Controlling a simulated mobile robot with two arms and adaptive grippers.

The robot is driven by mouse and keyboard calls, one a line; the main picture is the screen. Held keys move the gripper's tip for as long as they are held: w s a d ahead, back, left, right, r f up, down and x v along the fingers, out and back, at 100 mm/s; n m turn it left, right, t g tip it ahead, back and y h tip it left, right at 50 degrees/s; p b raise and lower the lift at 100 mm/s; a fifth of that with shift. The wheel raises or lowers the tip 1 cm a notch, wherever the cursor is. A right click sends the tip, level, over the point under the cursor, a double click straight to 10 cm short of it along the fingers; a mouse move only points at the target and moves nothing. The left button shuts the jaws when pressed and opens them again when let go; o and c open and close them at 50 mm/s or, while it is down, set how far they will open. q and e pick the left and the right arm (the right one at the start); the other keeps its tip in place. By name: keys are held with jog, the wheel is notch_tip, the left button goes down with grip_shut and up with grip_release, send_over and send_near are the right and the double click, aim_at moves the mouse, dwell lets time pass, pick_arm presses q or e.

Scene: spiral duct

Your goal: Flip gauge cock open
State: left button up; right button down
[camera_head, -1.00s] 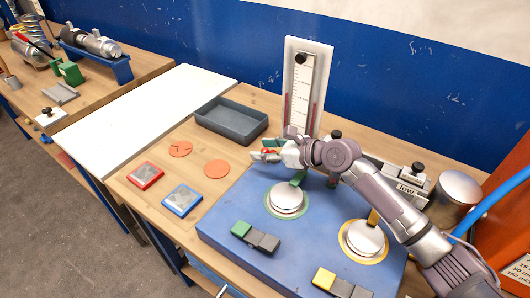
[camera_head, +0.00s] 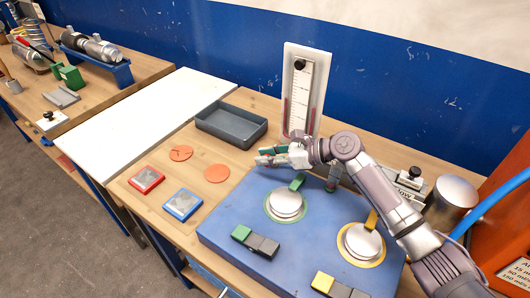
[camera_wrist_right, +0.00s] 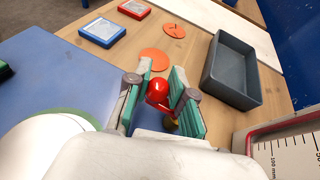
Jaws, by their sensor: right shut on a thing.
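The gauge cock's red rounded handle (camera_wrist_right: 157,90) shows in the right wrist view between my right gripper's (camera_wrist_right: 156,97) green-padded fingers. A small brass-coloured part (camera_wrist_right: 171,125) sits just below it, mostly hidden. My right gripper also shows in the head view (camera_head: 268,156), shut on the red handle near the foot of the upright gauge board (camera_head: 300,84), above the back edge of the blue plate. In the head view the fingers hide most of the cock, so its turn is hard to read. The left gripper is not in view.
A grey tray (camera_head: 231,125) stands close behind and left of the gripper. Orange discs (camera_head: 217,173), a red-framed tile (camera_head: 146,180) and a blue-framed tile (camera_head: 183,204) lie at left. Round metal discs (camera_head: 286,204) sit on the blue plate (camera_head: 231,202). A white board (camera_head: 139,122) is clear.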

jog(key=shift+s+f+n+g, duration=0.1)
jog(key=shift+n+g, duration=0.2)
jog(key=c, duration=1)
grip_release()
jog(key=shift+d, duration=0.1)
jog(key=v, duration=1.2)
jog(key=shift+f, duration=0.15)
